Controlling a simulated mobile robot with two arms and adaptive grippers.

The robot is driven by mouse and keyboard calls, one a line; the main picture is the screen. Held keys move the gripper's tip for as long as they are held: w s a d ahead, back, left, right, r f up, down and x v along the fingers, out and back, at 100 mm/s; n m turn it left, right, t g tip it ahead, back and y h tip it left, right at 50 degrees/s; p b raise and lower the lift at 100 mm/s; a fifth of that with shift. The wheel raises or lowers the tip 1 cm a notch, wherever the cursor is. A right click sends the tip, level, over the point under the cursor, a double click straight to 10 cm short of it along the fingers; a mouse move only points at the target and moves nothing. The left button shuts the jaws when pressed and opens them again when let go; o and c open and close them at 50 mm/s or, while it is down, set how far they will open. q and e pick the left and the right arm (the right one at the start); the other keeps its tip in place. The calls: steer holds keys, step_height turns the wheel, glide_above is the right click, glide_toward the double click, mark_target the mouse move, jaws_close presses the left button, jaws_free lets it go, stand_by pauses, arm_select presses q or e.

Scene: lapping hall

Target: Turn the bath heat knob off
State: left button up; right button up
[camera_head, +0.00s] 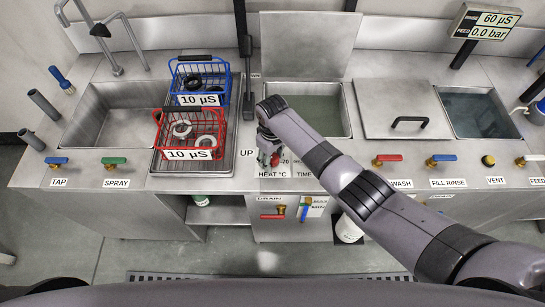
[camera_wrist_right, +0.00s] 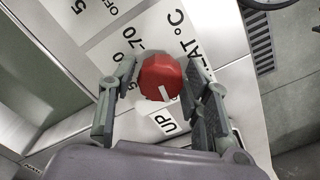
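The red bath heat knob (camera_wrist_right: 161,78) sits on the counter's label plate marked HEAT °C, with OFF, 50 and 70 printed around it. Its white pointer line faces the bottom of the right wrist view, away from the OFF print. In the head view the knob (camera_head: 275,160) shows only partly beside my gripper. My right gripper (camera_wrist_right: 161,75) is open, with its fingers on either side of the knob. A small gap shows at the left finger; the right finger is very close, and I cannot tell whether it touches. My left gripper is not in view.
Behind the knob is the open bath (camera_head: 340,122) with its raised lid (camera_head: 306,45). Red basket (camera_head: 190,143) and blue basket (camera_head: 203,76) stand left. A WASH valve (camera_head: 387,158) and a FILL RINSE valve (camera_head: 440,160) line the front edge to the right.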

mark_target(273, 158)
steer(key=shift+o, duration=0.7)
step_height(273, 158, up, 12)
steer(key=shift+s+f, duration=0.1)
stand_by(0.5)
